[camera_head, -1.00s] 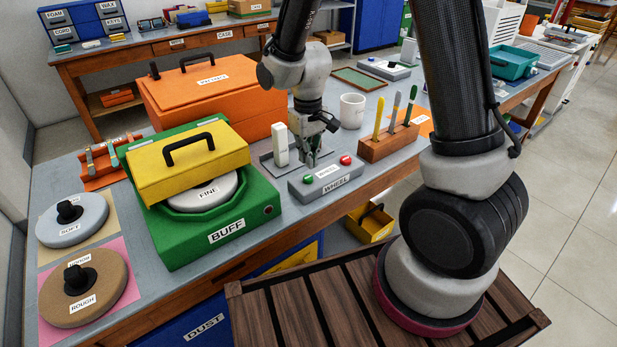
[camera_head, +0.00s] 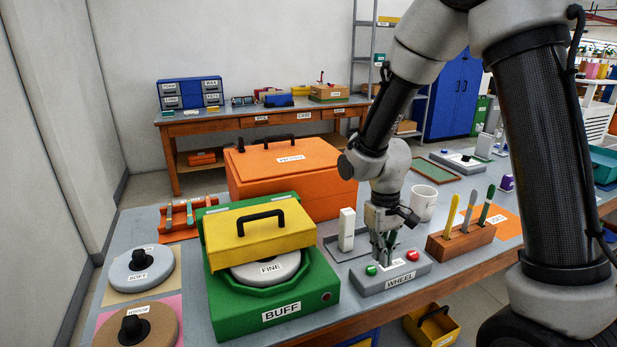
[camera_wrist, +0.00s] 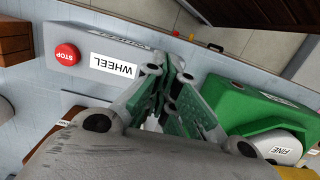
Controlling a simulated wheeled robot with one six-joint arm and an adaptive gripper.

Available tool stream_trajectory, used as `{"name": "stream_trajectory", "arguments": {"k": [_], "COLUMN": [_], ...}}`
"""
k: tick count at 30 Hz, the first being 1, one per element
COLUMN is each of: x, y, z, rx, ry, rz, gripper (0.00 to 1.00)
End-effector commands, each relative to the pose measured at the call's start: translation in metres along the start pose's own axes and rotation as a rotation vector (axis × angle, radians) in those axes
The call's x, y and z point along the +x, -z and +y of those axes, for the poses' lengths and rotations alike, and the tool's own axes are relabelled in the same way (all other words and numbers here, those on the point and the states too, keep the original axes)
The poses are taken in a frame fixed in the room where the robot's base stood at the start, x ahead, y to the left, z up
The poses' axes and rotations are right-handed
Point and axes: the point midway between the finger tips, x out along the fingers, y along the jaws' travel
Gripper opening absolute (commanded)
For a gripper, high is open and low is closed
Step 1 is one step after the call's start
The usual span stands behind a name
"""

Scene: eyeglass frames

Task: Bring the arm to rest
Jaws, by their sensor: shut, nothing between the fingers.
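My gripper (camera_head: 384,257) is shut and empty, pointing down over the bench. It is above the left end of the grey WHEEL control box (camera_head: 392,277), near the green button (camera_head: 371,269). I cannot tell whether the fingertips touch the box. In the wrist view my gripper (camera_wrist: 180,70) hides part of the WHEEL box (camera_wrist: 135,55), while its red STOP button (camera_wrist: 67,54) shows clear. My arm (camera_head: 390,105) is bent, with its forearm sloping down to the gripper.
The green BUFF machine (camera_head: 235,312) with its yellow lid (camera_head: 262,238) stands left of my gripper. A white block (camera_head: 347,229) and an orange case (camera_head: 325,205) are behind. A wooden tool holder (camera_head: 440,247) and a white mug (camera_head: 423,203) stand to the right.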

Motion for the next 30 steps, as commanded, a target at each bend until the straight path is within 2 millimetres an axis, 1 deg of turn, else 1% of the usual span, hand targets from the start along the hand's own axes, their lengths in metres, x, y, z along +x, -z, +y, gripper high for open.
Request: {"name": "stream_trajectory", "arguments": {"k": [1, 3, 8, 12, 15, 18, 21, 24, 27, 30], "x": [-0.005, -0.024, -0.071, -0.114, -0.141, -0.163, -0.18, -0.195, -0.206, -0.21], "y": [-0.017, -0.037, -0.079, -0.119, -0.15, -0.178, -0.198, -0.212, -0.22, -0.224], "z": [0.001, 0.006, 0.023, 0.039, 0.05, 0.058, 0.065, 0.071, 0.074, 0.077], "rx": [-0.005, 0.0, 0.039, 0.095, 0.144, 0.196, 0.245, 0.285, 0.312, 0.33], "ry": [-0.001, 0.0, 0.008, 0.013, 0.012, 0.006, -0.006, -0.02, -0.032, -0.038], "rz": [-0.037, -0.05, -0.023, 0.05, 0.124, 0.214, 0.312, 0.398, 0.454, 0.479], "gripper": [0.0, 0.0, 0.0, 0.0, 0.0, 0.0, 0.0, 0.0, 0.0, 0.0]}}
